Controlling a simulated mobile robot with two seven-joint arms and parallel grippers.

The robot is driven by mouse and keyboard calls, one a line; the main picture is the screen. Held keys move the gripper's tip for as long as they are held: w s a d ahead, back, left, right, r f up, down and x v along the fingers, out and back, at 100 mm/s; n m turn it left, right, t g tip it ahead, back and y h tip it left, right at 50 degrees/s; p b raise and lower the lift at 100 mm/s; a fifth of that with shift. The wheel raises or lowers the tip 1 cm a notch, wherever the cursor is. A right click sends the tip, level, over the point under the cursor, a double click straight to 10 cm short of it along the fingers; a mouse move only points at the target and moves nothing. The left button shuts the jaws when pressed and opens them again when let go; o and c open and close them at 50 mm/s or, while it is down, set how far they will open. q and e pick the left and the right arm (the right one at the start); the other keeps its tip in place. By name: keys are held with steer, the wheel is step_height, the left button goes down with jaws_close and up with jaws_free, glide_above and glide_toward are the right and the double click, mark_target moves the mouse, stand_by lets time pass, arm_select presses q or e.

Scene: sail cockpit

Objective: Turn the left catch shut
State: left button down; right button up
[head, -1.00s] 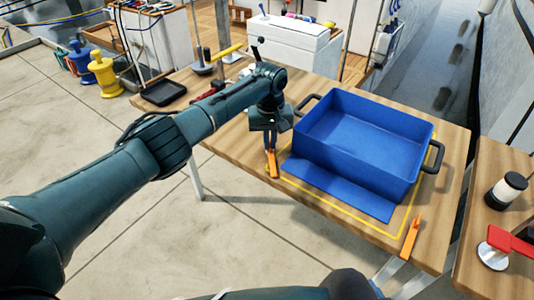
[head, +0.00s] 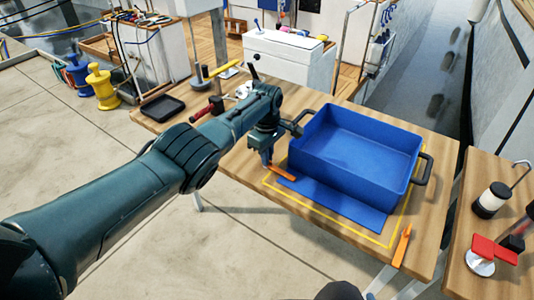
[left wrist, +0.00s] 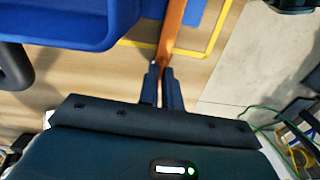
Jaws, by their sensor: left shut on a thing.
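The left catch (head: 282,173) is an orange lever at the left front corner of the blue bin. It lies aslant, its far end over the blue flap's left end. My left gripper (head: 268,164) is shut on the catch's near end, pointing down. In the left wrist view, the fingers (left wrist: 161,84) are close together at the end of the orange bar (left wrist: 172,30). The right catch (head: 402,247), also orange, points toward the table's front edge. The blue bin (head: 355,145) stands open and empty, its flap (head: 340,205) lying flat in front. My right gripper is not in view.
A yellow outline (head: 388,244) marks the wooden table around the bin. A black tray (head: 162,108) and small tools lie at the table's left end. A side table (head: 470,215) at the right holds a jar and a red-handled item.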

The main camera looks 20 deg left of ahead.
arm_select(q)
steer(key=shift+n, duration=0.4)
